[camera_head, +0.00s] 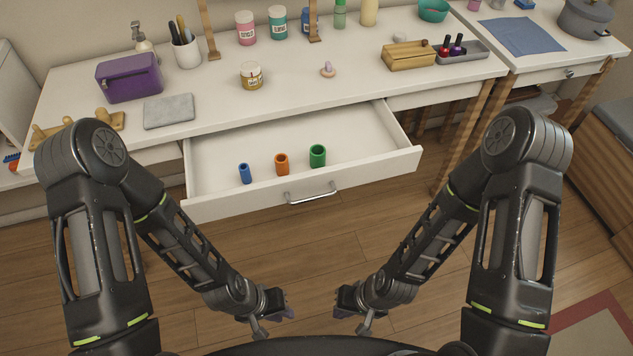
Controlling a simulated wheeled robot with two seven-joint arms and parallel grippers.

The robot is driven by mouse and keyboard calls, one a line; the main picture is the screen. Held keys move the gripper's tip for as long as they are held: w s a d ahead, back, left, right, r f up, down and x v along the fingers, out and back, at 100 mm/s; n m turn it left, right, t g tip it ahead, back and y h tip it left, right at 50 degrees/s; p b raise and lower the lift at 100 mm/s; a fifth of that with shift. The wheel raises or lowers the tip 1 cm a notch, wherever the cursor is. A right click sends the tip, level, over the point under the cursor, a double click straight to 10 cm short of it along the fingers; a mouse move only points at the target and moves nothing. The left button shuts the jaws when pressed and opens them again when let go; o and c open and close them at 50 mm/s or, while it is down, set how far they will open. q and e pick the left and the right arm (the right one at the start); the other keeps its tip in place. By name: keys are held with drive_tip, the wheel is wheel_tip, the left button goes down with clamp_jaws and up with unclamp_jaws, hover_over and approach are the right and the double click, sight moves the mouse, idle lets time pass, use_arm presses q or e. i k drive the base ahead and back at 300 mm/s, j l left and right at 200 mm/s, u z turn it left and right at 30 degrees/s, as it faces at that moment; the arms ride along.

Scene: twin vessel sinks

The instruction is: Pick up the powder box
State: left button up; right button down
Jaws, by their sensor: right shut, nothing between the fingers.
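No thing in view is clearly marked as the powder box. A small jar with a yellowish label (251,76) stands on the white tabletop, left of centre. I cannot tell whether any of these is the powder box. My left gripper (275,321) is low in front of the drawer, far from the tabletop; its jaw state is unclear. My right gripper (352,320) is beside it, shut and empty.
An open drawer (230,150) juts out towards me with blue, orange and green small cylinders inside. The table middle is mostly clear.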

sight(255, 82)
drive_tip(key=i+l+u, duration=0.2)
drive_tip(key=l, duration=1.15)
drive_tip(key=l+u, duration=0.25)
drive_tip(key=l, duration=1.1)
drive_tip(key=i, duration=0.05)
